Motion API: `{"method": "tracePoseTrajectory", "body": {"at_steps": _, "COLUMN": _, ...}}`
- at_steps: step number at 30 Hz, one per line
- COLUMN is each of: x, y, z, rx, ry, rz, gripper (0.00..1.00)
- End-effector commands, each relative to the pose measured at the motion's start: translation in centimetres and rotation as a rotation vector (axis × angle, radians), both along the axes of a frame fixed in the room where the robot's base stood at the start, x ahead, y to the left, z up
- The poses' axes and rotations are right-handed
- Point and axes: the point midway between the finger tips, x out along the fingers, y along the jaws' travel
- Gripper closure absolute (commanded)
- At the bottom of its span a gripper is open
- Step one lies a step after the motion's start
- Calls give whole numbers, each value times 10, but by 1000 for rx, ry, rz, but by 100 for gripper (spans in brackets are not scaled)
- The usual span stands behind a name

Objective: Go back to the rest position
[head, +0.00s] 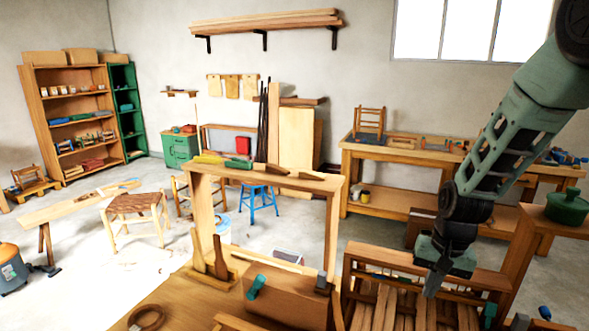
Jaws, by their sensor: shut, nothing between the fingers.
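My gripper (433,284) hangs from my green and black arm, which comes in from the upper right. It points down and its fingers are shut with nothing between them. It is in front of a wooden rack (375,262) of upright slats and strips in the lower right of the head view, and hides part of it. I cannot tell whether the fingertips touch the rack.
A wooden frame with a top shelf (268,178) holding tools stands left of my gripper. A green lidded pot (567,207) sits on a wooden stand at the right. A long workbench (400,158) is behind. Open floor (120,262) lies at the left.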

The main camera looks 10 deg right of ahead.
Motion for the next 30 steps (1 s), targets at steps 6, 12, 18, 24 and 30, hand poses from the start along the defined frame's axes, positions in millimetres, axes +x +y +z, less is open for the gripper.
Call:
{"method": "tracePoseTrajectory", "body": {"at_steps": 6, "x": -69, "y": 145, "z": 17, "rx": 17, "ry": -33, "rz": 521, "gripper": 100}}
{"method": "tracePoseTrajectory", "body": {"at_steps": 12, "x": -166, "y": 213, "z": 22, "rx": -15, "ry": -52, "rz": 966, "gripper": 100}}
{"method": "tracePoseTrajectory", "body": {"at_steps": 18, "x": -216, "y": 225, "z": 21, "rx": -48, "ry": -59, "rz": 1179, "gripper": 100}}
{"method": "tracePoseTrajectory", "body": {"at_steps": 24, "x": -222, "y": 225, "z": 23, "rx": -53, "ry": -58, "rz": 1204, "gripper": 100}}
{"method": "tracePoseTrajectory", "body": {"at_steps": 30, "x": -221, "y": 226, "z": 23, "rx": -53, "ry": -59, "rz": 1201, "gripper": 100}}
